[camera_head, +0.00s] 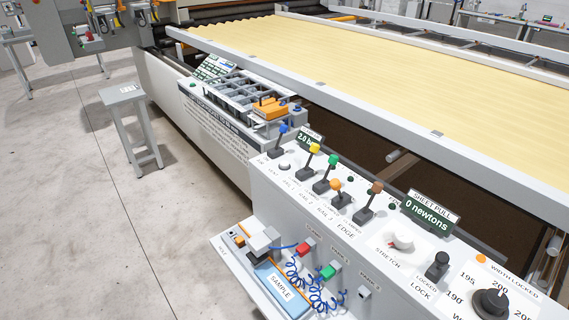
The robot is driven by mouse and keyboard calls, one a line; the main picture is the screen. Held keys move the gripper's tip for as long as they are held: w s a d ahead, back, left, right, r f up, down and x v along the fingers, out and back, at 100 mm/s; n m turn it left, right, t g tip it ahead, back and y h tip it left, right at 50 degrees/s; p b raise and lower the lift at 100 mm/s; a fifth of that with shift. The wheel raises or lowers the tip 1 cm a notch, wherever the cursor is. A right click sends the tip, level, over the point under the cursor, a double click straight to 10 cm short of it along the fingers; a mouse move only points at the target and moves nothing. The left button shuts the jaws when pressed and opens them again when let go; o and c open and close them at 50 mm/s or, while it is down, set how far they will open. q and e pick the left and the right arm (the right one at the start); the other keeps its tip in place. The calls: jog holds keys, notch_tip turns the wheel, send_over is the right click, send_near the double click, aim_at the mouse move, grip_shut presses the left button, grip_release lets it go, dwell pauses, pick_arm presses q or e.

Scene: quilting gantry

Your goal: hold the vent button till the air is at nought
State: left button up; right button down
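The white control console (264,190) stands in the lower right. A small round pale button (284,166) is near its left end, by small lettering that seems to read VENT. A dark green display (304,136) behind the levers reads 2.0 and a partly hidden unit beginning with b. A blue-knobbed lever (282,138) stands just behind the button, by small lettering hard to read. Neither of my grippers shows, and nothing touches the button.
Yellow, green, orange and brown-knobbed levers stand right of the button. A sheet-pull display (431,212) reads 0 newtons. A shelf (232,247) below holds a SAMPLE block (281,288) and coiled blue leads. A grey stool (123,95) stands left on open floor.

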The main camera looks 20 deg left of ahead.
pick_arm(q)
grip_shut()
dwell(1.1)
